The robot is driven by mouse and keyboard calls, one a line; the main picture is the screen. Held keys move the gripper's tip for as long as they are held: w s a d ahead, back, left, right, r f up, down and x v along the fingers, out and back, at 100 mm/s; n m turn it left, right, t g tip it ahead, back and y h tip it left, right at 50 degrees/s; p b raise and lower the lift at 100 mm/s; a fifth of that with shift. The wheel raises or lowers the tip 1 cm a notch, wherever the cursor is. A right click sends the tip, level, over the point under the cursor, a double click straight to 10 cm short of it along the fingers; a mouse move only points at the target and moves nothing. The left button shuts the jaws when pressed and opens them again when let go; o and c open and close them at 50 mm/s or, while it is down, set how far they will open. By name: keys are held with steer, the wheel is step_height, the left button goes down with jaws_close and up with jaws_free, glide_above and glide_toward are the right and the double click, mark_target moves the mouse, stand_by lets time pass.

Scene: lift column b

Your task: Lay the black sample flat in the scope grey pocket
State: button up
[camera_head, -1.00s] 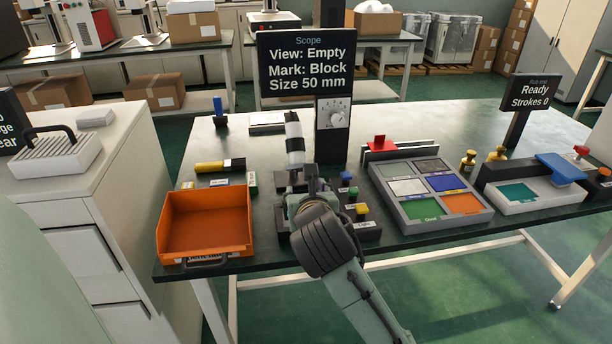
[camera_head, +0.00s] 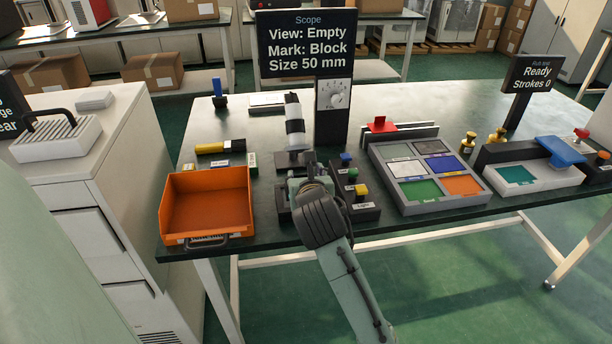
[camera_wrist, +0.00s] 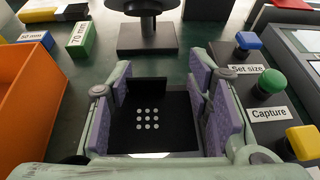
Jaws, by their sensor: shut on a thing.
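My gripper (camera_wrist: 163,110) has purple pads that are closed on the sides of a black sample (camera_wrist: 125,133). The sample is a dark plate with a grid of several pale dots, seen from above in the wrist view. In the head view my gripper (camera_head: 305,182) is low over the bench, in front of the scope (camera_head: 294,120), a white and black tube beside a dark post. The arm hides the sample there. The scope's dark foot (camera_wrist: 147,38) shows ahead of the gripper in the wrist view. I cannot make out the grey pocket or whether the sample touches anything below.
An orange bin (camera_head: 207,205) stands close on the left. A button panel (camera_head: 362,210) with blue, green and yellow buttons is close on the right. A tray of coloured squares (camera_head: 392,190) lies further right. The scope sign (camera_head: 307,45) reads "View: Empty".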

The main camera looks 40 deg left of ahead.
steer(key=shift+f+b, duration=0.5)
steer(key=shift+b, duration=0.05)
steer(key=shift+s+f, duration=0.1)
steer(key=shift+f, duration=0.1)
steer(key=o, duration=1.1)
steer(key=shift+f, duration=0.15)
steer(key=shift+o, duration=0.2)
steer(key=shift+r+p, duration=0.3)
steer(key=shift+r, duration=0.05)
steer(key=v, duration=0.5)
steer(key=shift+d+r+b, duration=0.3)
steer(key=shift+d+r, duration=0.05)
steer(key=shift+r, duration=0.05)
steer(key=shift+s+d+f+b, duration=0.2)
steer(key=shift+d+b, duration=0.05)
steer(key=shift+b, duration=0.65)
steer(key=b, duration=0.3)
steer(key=shift+d, duration=0.15)
